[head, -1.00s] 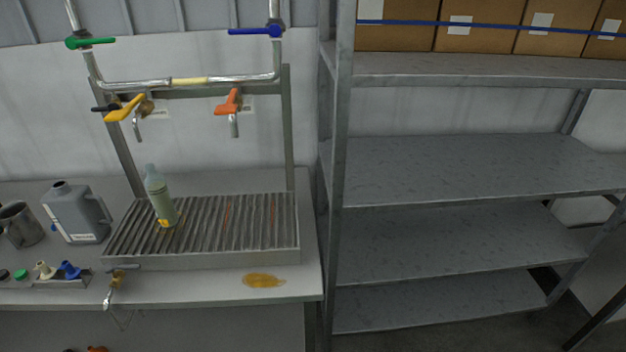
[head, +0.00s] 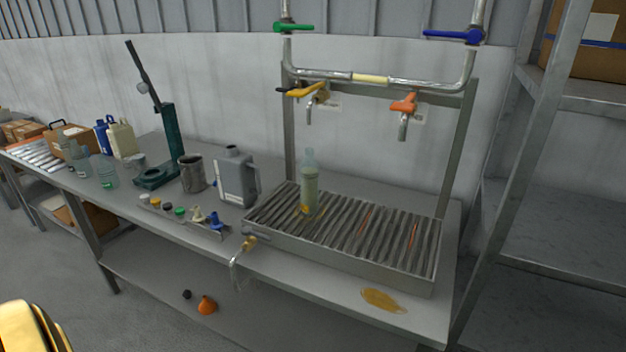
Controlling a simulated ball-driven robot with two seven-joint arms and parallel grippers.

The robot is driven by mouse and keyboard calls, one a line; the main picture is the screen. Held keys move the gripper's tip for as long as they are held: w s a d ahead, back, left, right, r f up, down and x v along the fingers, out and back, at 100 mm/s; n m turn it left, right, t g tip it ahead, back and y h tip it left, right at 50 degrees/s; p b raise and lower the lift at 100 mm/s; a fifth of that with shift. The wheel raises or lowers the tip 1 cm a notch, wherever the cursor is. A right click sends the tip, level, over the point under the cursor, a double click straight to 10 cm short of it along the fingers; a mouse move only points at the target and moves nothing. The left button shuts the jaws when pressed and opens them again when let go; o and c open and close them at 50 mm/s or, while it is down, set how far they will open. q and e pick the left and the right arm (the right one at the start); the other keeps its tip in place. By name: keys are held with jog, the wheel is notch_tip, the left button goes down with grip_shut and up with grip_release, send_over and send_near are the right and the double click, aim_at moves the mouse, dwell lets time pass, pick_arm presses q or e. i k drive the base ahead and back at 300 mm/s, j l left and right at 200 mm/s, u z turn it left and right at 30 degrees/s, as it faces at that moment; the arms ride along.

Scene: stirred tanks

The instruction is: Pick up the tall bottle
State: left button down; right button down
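A tall bottle (head: 310,182), pale green and translucent with a narrow neck, stands upright on the ribbed drip tray (head: 400,270) at the tray's left part. A small yellow-orange patch shows at its foot. The bottle is below the yellow-handled tap (head: 308,92) and stands free, with nothing holding it. Neither of my grippers can be made out. A yellow and black part at the bottom left corner looks like my own arm, with no fingers visible.
A grey jug (head: 237,180), a metal mug (head: 192,174) and a rack of small caps (head: 180,214) stand left of the tray. A teal stand (head: 168,140) is farther left. An amber puddle (head: 383,300) lies near the bench's front edge. Shelving (head: 520,160) stands at right.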

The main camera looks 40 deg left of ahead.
aim_at(309, 167)
jog(key=u, duration=1.15)
